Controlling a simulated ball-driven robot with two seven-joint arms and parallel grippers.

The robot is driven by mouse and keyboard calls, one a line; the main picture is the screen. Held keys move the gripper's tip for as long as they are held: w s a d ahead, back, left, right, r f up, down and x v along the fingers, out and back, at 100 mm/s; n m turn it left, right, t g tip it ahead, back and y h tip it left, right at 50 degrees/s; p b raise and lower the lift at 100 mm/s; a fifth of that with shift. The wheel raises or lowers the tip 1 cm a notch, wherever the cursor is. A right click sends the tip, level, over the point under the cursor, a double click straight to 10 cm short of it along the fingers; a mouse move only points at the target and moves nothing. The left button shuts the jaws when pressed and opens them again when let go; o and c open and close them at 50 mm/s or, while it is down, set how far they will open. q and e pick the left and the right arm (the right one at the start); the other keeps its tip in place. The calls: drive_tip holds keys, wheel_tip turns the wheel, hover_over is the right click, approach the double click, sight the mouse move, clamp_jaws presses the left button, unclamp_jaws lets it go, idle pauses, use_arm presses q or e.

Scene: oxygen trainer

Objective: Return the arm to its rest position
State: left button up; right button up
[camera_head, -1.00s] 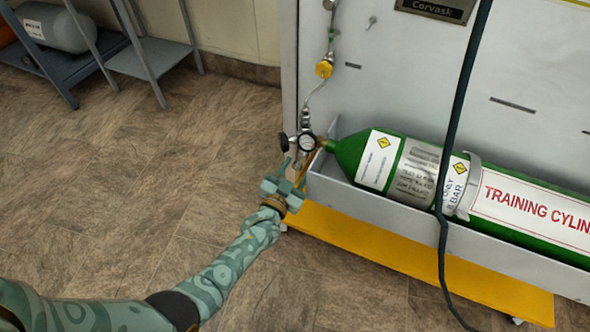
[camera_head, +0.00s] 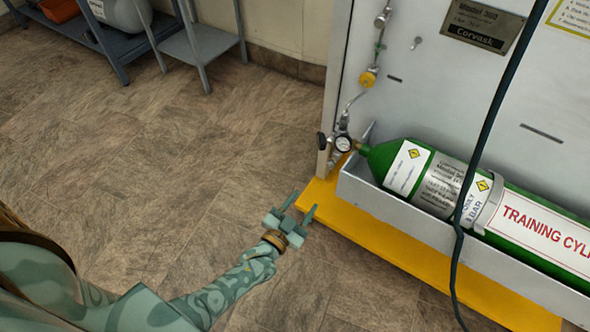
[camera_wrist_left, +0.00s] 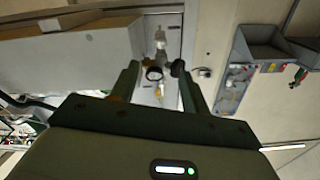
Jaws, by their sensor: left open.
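My left arm (camera_head: 205,303) reaches in from the bottom left of the head view, patterned in green. My left gripper (camera_head: 301,207) is open with nothing between its fingers. It hangs over the floor, in front of and apart from the yellow base of the oxygen trainer. The gauge and valve fitting (camera_head: 342,145) at the neck of the green cylinder (camera_head: 402,163) is beyond the gripper. In the left wrist view the two fingers (camera_wrist_left: 157,85) stand apart, and a dark round gauge (camera_wrist_left: 153,73) shows between them in the background. My right gripper is not in view.
The green cylinder lies in a grey tray (camera_head: 390,212) above a yellow base (camera_head: 400,240). A black cable (camera_head: 492,120) hangs in front of the panel (camera_head: 440,85). A blue-grey rack (camera_head: 150,40) stands at the back left. The brown floor (camera_head: 150,150) between is clear.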

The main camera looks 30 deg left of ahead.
use_arm(q)
drive_tip(key=shift+s, duration=1)
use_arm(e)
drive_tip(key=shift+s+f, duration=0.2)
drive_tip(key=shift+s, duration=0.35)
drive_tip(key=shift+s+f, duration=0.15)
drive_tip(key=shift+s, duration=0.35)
use_arm(q)
drive_tip(key=s+a+f+g+p, duration=0.1)
drive_tip(key=s+g+p, duration=0.8)
drive_tip(key=s, duration=1.8)
drive_tip(key=s+a+f+g+p, duration=0.1)
drive_tip(key=s+a+g+p, duration=0.3)
drive_tip(key=s, duration=2.2)
drive_tip(key=g+p, duration=0.5)
drive_tip(key=p, duration=0.4)
drive_tip(key=shift+s+f+y, duration=0.3)
drive_tip(key=shift+s+f, duration=0.1)
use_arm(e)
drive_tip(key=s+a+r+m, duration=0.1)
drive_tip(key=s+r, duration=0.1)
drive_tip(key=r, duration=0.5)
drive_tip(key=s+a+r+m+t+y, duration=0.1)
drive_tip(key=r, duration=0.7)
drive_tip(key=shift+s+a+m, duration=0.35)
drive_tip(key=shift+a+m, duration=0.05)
